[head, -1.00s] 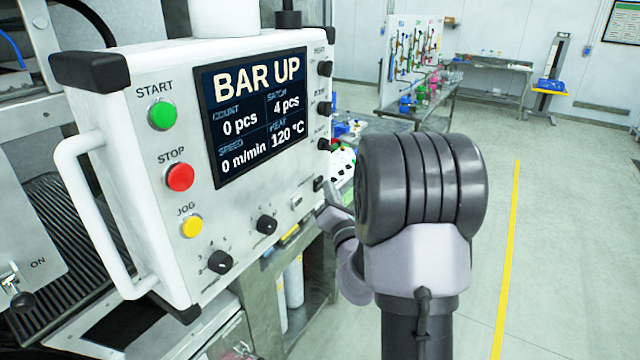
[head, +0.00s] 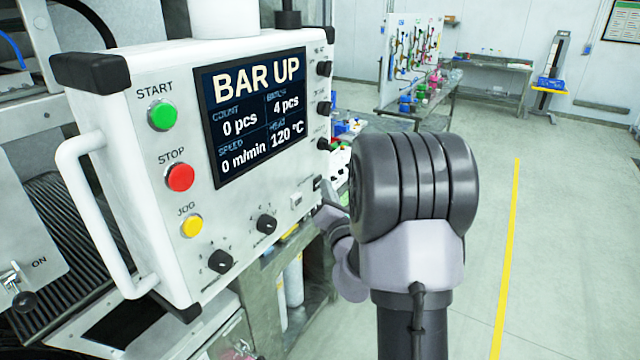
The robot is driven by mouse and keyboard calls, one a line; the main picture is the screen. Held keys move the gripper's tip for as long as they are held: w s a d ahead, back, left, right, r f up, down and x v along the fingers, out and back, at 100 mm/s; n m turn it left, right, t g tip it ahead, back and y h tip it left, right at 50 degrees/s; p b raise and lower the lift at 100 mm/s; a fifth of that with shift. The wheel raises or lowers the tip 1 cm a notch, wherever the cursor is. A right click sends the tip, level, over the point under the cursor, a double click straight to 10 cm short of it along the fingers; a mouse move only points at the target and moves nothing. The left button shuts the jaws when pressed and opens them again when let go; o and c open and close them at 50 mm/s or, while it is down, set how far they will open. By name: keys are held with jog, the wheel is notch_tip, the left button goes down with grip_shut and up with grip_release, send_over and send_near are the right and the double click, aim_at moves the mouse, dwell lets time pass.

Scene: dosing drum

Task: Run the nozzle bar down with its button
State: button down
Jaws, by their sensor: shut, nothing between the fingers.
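The white control panel (head: 130,75) fills the left half, and its screen (head: 258,115) reads BAR UP, 0 pcs, 4 pcs, 0 m/min and 120 °C. Its face carries a green START button (head: 162,115), a red STOP button (head: 180,177) and a yellow JOG button (head: 191,225). A small pale switch (head: 297,200) sits low on the right of the face. I cannot read which control is the nozzle bar's button, and I cannot make out the bar itself. My gripper (head: 326,213) is shut and empty by the panel's lower right edge, partly hidden by my arm.
Black knobs (head: 324,108) line the panel's right edge, and two more (head: 220,261) sit along its bottom. A white handle (head: 95,215) stands out at its left. Open floor with a yellow line (head: 507,255) lies to the right; benches (head: 490,65) stand behind.

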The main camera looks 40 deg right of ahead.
dwell(0.4)
jog(key=shift+s+d, duration=0.3)
jog(key=shift+s, duration=0.45)
jog(key=s, duration=0.1)
jog(key=s+d, duration=0.1)
jog(key=s, duration=0.1)
jog(key=s+d+b, duration=0.1)
jog(key=shift+s, duration=0.3)
dwell(0.3)
